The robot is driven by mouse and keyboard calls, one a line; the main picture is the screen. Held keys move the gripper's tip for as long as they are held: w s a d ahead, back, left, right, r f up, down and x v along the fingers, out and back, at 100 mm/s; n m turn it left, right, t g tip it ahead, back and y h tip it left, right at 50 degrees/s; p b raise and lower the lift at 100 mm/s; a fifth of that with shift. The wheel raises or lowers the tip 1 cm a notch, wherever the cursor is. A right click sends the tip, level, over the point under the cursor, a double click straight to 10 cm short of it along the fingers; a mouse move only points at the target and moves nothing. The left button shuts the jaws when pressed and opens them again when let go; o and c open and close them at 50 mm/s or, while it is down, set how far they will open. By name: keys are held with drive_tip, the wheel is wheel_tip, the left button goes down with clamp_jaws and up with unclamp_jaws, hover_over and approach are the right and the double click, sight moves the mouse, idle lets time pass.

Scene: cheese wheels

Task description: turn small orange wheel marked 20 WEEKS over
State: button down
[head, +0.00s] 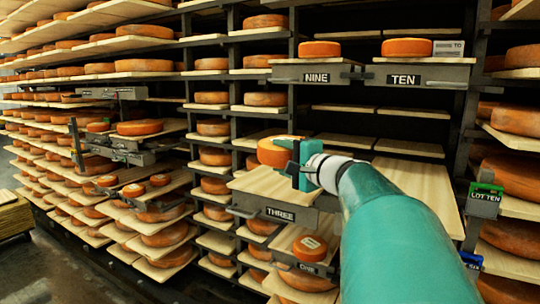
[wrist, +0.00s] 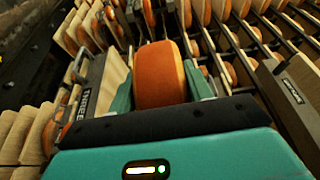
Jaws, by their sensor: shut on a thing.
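A small orange cheese wheel (head: 275,152) is held up on edge or tilted in my gripper (head: 297,165), above the wooden board of the shelf labelled THREE (head: 280,214). In the wrist view the wheel (wrist: 160,75) sits between the two teal fingers of my gripper (wrist: 160,90), its orange rim toward the camera. The fingers press on it from both sides. No 20 WEEKS marking can be read on the held wheel; its faces are mostly hidden.
Another small wheel with a pale label (head: 310,246) lies on the pulled-out shelf below. Shelves labelled NINE (head: 317,77) and TEN (head: 404,80) stand above, each with a wheel. Bare board (head: 270,185) lies under my gripper. Racks of large wheels surround this spot.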

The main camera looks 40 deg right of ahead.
drive_tip(key=shift+w+r, duration=0.1)
drive_tip(key=shift+r, duration=1.15)
